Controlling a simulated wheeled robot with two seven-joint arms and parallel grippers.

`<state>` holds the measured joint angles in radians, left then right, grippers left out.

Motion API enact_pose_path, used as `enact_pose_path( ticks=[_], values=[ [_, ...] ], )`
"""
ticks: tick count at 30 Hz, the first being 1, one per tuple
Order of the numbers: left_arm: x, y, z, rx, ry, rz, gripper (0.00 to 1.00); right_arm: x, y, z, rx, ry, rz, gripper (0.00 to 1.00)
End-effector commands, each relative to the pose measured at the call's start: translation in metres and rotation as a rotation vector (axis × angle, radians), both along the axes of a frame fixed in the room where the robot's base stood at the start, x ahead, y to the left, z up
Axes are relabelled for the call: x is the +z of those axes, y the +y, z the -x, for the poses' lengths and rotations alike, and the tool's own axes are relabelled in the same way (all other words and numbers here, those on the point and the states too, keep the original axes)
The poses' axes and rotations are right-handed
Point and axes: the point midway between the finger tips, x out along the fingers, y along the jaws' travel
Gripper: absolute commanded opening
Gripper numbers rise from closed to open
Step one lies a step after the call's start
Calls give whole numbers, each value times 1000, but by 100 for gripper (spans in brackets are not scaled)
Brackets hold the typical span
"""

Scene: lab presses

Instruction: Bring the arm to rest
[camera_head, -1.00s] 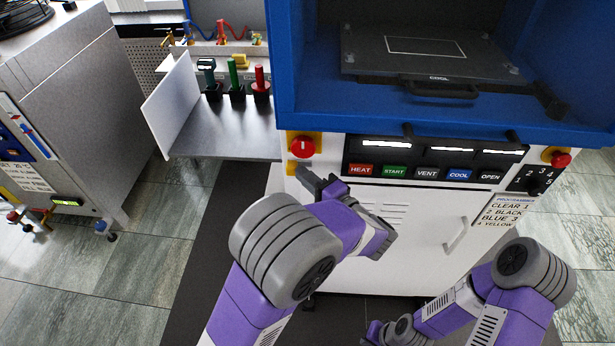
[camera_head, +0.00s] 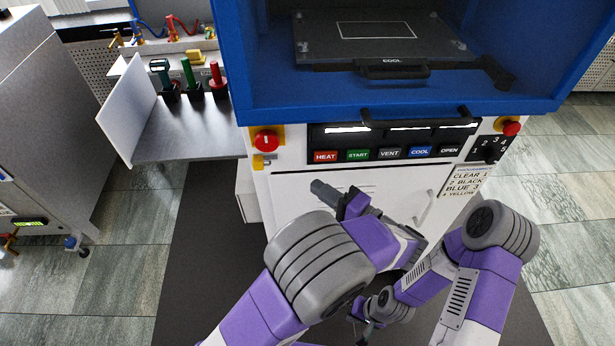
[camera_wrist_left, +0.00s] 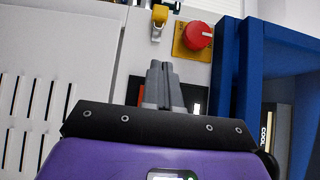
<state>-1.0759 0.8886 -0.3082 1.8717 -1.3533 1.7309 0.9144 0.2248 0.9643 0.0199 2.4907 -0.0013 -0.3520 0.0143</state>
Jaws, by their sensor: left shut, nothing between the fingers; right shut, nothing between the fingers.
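My left arm reaches up from the bottom in the head view, and its gripper (camera_head: 324,189) is shut and empty in front of the press's white lower panel. In the left wrist view its grey fingers (camera_wrist_left: 163,84) are together, pointing toward the press front, below and left of the red knob. My right gripper (camera_head: 364,326) is low at the bottom of the head view, shut and empty, partly hidden beside my left arm. The right arm is folded at the lower right.
A side shelf (camera_head: 190,135) holds coloured-handled tools. A grey cabinet (camera_head: 45,110) stands left. Dark mat lies below.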

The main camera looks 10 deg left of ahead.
Motion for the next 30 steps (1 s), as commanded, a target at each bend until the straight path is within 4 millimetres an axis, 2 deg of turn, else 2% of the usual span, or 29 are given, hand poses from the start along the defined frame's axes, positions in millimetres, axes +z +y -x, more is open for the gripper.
enact_pose_path(
  ticks=[18, 21, 23, 26, 29, 30],
  values=[
    [0, -4, 3, 1, 0, 0, 0, 1, 0, 0, 0, 0, 0, 0],
    [-7, 0, 2, 8, 28, 9, 0, 1, 0, 0, 0, 0, 0, 0],
    [-20, 9, 1, 23, 84, 27, 0, 2, 0, 0, 0, 0, 0, 0],
    [-64, 33, 2, 68, 257, 97, 0, 5, 0, 0, 0, 0, 0, 0],
    [-127, 64, 18, 137, 500, 233, 0, 9, 0, 0, 0, 0, 0, 0],
    [-154, 75, 30, 167, 602, 307, 0, 11, 0, 0, 0, 0, 0, 0]
  ],
)
